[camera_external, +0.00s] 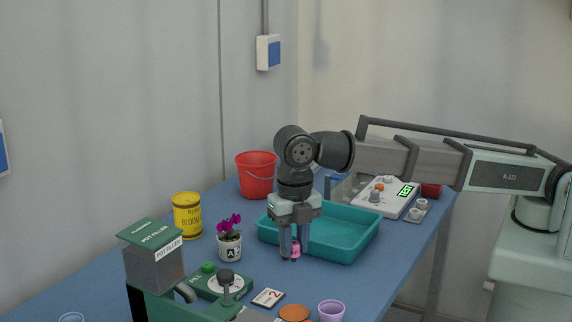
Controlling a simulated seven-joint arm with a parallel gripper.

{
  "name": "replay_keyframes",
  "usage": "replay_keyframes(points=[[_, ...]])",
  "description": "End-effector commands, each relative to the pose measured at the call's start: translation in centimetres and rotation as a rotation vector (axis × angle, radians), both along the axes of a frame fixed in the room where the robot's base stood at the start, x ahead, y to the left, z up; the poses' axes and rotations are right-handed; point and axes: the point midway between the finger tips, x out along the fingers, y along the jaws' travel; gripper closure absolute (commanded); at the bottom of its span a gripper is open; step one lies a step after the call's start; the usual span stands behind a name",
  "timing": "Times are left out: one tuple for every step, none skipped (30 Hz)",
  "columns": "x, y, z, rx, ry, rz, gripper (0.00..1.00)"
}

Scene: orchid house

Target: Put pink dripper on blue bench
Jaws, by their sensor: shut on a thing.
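The pink dripper (296,249) is a small pink piece low between the fingers of my gripper (291,256). My gripper points straight down and is shut on it. The fingertips and the dripper are at the near left side of the teal tray (352,249), close to the bench surface. I cannot tell whether the dripper touches the bench. The blue bench (112,271) runs from the near left to the back right under everything.
A white pot with purple orchid (230,246) stands left of my gripper. Nearer are the green pot filler (154,257), a number card (268,298) and a lilac cup (331,311). A yellow tin (187,215), red bucket (256,176) and white control box (388,198) stand farther back.

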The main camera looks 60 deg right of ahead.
Motion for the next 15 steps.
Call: replay_keyframes(points=[[0.0,0.0,0.0,0.000,0.000,-0.006,1.00],[0.0,0.0,0.0,0.000,0.000,-0.009,1.00],[0.0,-0.1,-0.1,0.000,0.000,-0.011,1.00],[0.0,-0.1,-0.2,-0.001,0.001,-0.011,1.00],[0.0,-0.1,-0.4,-0.001,0.001,-0.011,1.00],[-0.1,-0.1,-0.6,-0.001,0.001,-0.011,1.00],[-0.1,-0.1,-0.9,-0.001,0.001,-0.011,1.00],[-0.1,-0.1,-1.2,-0.001,0.001,-0.011,1.00],[-0.1,-0.1,-1.7,-0.001,0.001,-0.011,1.00],[-0.1,-0.1,-2.2,-0.002,0.001,-0.011,1.00],[-0.1,-0.2,-2.7,-0.002,0.001,-0.011,1.00],[-0.1,-0.2,-3.3,-0.002,0.002,-0.011,1.00],[-0.1,-0.2,-3.8,-0.002,0.001,-0.011,1.00],[-0.1,-0.2,-4.2,-0.002,0.001,-0.011,1.00],[-0.1,-0.2,-4.9,-0.002,0.001,-0.011,1.00]])
